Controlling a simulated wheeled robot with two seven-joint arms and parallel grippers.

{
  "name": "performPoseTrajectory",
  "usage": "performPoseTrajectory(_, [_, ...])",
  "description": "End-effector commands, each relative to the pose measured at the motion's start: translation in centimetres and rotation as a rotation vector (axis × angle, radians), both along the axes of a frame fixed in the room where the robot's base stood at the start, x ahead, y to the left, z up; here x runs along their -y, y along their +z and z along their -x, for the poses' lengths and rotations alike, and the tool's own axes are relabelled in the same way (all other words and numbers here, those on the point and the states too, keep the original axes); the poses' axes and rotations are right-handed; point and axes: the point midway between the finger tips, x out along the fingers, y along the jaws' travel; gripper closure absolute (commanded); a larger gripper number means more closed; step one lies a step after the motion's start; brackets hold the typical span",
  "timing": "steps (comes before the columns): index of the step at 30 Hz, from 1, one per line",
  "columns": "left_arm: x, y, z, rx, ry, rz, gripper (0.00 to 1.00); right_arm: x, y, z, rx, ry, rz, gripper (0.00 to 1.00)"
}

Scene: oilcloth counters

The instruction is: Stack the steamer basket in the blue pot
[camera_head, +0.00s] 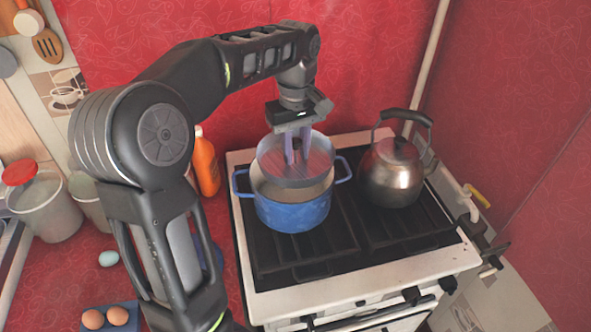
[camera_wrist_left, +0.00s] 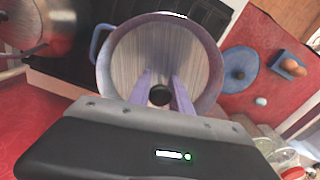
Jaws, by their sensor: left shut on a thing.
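The blue pot (camera_head: 293,214) stands on the stove, and its handle (camera_wrist_left: 97,40) shows in the left wrist view. My left gripper (camera_head: 296,150) points down and is shut on the steamer basket (camera_head: 318,165) by its central post. The grey, round basket is over the pot's opening, its rim above the pot's rim; whether its underside is inside the pot I cannot tell. In the left wrist view the basket (camera_wrist_left: 130,62) fills most of the opening, with the dark knob between the fingers. My right gripper is out of view.
A metal kettle (camera_head: 392,172) stands on the stove right of the pot. An orange bottle (camera_head: 206,165) is to its left. A blue lid (camera_wrist_left: 240,69), a pale egg (camera_head: 108,258) and an egg tray (camera_head: 126,314) lie on the red counter. Several containers stand far left.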

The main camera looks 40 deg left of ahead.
Motion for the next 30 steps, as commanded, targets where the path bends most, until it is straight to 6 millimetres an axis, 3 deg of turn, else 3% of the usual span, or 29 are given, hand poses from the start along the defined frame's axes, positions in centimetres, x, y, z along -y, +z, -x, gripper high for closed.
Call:
performPoseTrajectory(8, [0.0, 0.1, 0.0, 0.001, 0.0, 0.0, 1.0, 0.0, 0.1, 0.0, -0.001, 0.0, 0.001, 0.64])
performPoseTrajectory(18, [0.0, -3.5, 0.1, -0.001, 0.001, 0.0, 1.0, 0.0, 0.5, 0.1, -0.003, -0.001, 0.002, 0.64])
performPoseTrajectory(30, [0.0, -4.1, 0.0, 0.001, 0.0, 0.0, 1.0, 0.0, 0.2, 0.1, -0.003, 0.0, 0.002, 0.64])
